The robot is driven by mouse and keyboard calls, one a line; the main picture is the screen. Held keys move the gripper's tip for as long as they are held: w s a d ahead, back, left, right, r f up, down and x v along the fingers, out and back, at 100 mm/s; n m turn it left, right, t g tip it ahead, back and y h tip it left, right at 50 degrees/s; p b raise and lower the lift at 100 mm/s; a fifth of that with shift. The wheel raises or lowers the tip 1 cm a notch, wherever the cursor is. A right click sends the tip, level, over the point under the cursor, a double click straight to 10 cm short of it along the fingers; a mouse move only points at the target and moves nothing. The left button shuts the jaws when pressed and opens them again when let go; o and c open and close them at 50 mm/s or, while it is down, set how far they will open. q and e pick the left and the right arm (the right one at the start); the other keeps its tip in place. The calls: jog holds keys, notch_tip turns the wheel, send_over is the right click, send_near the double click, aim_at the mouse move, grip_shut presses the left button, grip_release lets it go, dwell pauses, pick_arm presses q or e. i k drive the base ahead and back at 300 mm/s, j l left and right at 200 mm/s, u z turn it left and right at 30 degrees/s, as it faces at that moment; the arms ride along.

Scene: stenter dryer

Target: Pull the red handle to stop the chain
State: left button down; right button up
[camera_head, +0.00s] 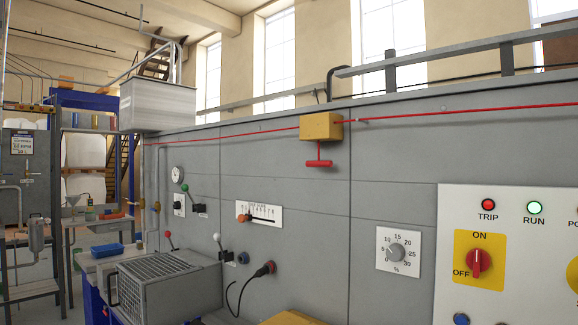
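The red handle (318,163) is a T-shaped pull hanging below a yellow box (321,127) on the grey machine wall. A red cord (450,113) runs out of the box on both sides along the wall. The handle hangs upright with nothing touching it. The chain cannot be made out in this view. Neither of my grippers is in view.
A control panel (450,215) at the right has a lit green RUN lamp (534,207), a red TRIP lamp (488,205) and a red rotary switch (479,263). A grey slatted box (170,285) juts out at the lower left. The wall around the handle is clear.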

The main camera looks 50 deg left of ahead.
aim_at(318, 164)
jog(key=u, duration=1.45)
